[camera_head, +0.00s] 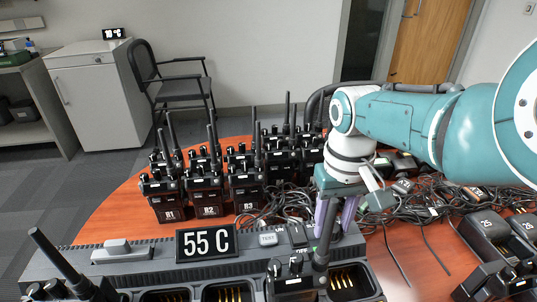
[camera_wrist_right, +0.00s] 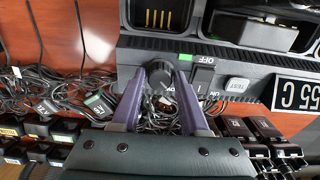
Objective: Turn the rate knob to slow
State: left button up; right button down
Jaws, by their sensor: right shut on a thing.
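The rate knob (camera_wrist_right: 159,75) is a round dark knob on the front panel of the grey charger (camera_wrist_right: 125,50), seen in the right wrist view. My right gripper (camera_wrist_right: 160,84) has its two purple fingers on either side of the knob, shut on it. The scale around the knob and its pointer are too small or covered to read. In the head view my right gripper (camera_head: 326,232) reaches down to the right end of the charger panel, and the knob is hidden there behind the fingers and a radio antenna. My left gripper is not in view.
Beside the knob are an ON/OFF rocker switch (camera_wrist_right: 204,77), a TEST button (camera_wrist_right: 237,84) and a 55 C display (camera_head: 206,242). A radio (camera_head: 293,284) stands in the charger in front. Several radios (camera_head: 210,190) stand behind, with tangled cables (camera_head: 275,207) close by.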

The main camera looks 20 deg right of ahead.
jog(key=shift+c, duration=2.1)
grip_release()
notch_tip(320, 180, up, 10)
jog(key=p, duration=0.7)
jog(key=shift+f, duration=0.1)
